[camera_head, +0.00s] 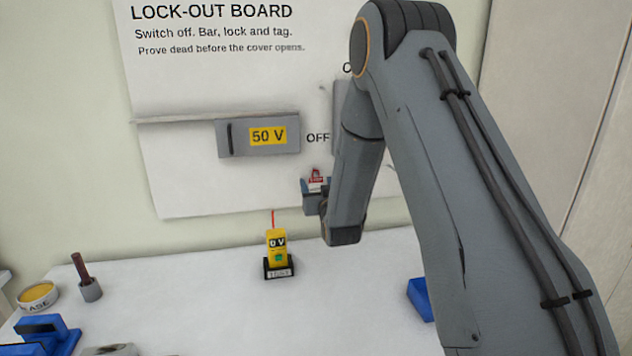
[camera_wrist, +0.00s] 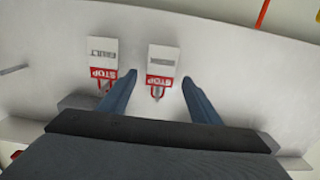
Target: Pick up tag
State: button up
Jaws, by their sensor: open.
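Two white tags with red STOP bands hang on the board, upside down in the wrist view. One tag (camera_wrist: 163,57) lies between the fingertips of my gripper (camera_wrist: 160,78), its small lettering too blurred to read. The other tag (camera_wrist: 103,54) reads FAULT and sits left of the left finger, outside the jaws. My gripper is open, and I cannot tell whether either finger touches a tag. In the head view a small red and white tag (camera_head: 317,175) shows just above my gripper (camera_head: 314,190). My arm hides part of the board there.
The lock-out board (camera_head: 180,80) carries a grey 50 V box (camera_head: 235,138). A yellow 0 V tester (camera_head: 277,248) stands in a black holder on the white bench (camera_head: 200,285). A blue block (camera_head: 421,298) lies right, and a grease tin (camera_head: 38,296) left. The bench middle is mostly clear.

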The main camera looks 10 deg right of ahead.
jog(key=shift+w+f, duration=0.1)
jog(key=shift+w, duration=0.4)
jog(key=c, duration=1.1)
jog(key=shift+r+b, duration=0.3)
jog(key=shift+b, duration=0.25)
